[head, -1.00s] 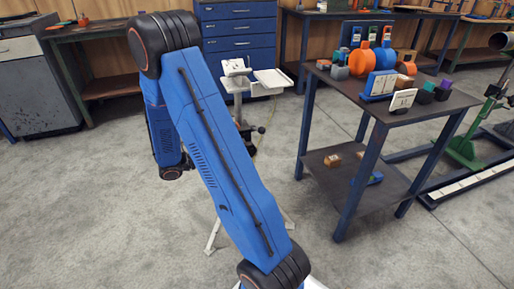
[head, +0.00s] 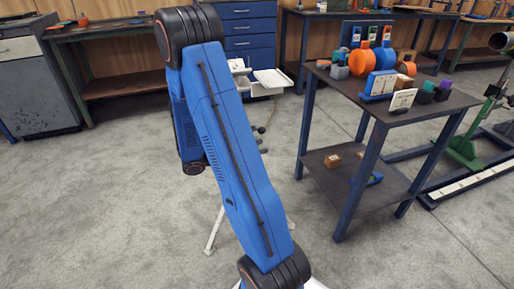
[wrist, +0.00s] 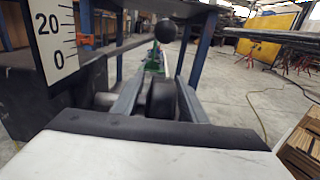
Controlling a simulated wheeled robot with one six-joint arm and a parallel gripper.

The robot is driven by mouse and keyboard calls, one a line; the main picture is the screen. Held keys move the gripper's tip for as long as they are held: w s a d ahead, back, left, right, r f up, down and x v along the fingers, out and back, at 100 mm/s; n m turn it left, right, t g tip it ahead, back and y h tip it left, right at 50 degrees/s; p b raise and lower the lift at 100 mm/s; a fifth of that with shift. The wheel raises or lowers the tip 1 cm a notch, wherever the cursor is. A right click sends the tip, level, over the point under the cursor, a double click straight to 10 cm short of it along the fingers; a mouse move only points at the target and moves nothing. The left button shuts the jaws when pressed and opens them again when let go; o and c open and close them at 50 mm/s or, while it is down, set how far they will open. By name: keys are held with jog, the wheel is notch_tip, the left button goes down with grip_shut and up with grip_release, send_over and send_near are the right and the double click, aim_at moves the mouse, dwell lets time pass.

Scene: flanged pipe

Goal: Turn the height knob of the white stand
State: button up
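The white stand is largely behind my arm in the head view. Its pale side tray (head: 272,79) shows to the right of my arm, and small dark parts show lower down. My gripper is hidden there. In the wrist view, a dark round knob (wrist: 163,98) lies between the two grey fingers of my gripper (wrist: 158,97). The fingers are apart, one on each side of it; whether they press on it I cannot tell. A black ball (wrist: 165,31) shows beyond the knob.
A dark two-tier table (head: 400,113) with orange, blue and other small parts stands to the right. A green stand (head: 465,150) is at the far right. A blue drawer cabinet (head: 248,42) and workbenches line the back. Grey floor is open at the left.

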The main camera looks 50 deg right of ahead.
grip_shut()
jog(key=f+t+y, duration=0.1)
jog(key=t+y, duration=0.1)
jog(key=y, duration=0.1)
jog(key=f+t+y, duration=0.1)
jog(key=t+y, duration=0.1)
jog(key=y, duration=0.2)
jog(key=a+f+t+y, duration=0.1)
jog(key=t+y, duration=0.1)
jog(key=y, duration=0.1)
jog(key=shift+w+f+t+y, duration=0.3)
jog(key=shift+w+f+y, duration=0.05)
jog(key=shift+w+y, duration=0.05)
jog(key=shift+w+a+f+t+y, duration=0.1)
jog(key=shift+a+t+y, duration=0.2)
jog(key=shift+y, duration=0.35)
jog(key=shift+w+a+f+t+y, duration=0.15)
jog(key=shift+t+y, duration=0.3)
jog(key=shift+y, duration=0.15)
jog(key=shift+w+a+f+t+y, duration=0.1)
jog(key=shift+a+t+y, duration=0.2)
jog(key=shift+y, duration=0.35)
jog(key=shift+o, duration=1)
grip_release()
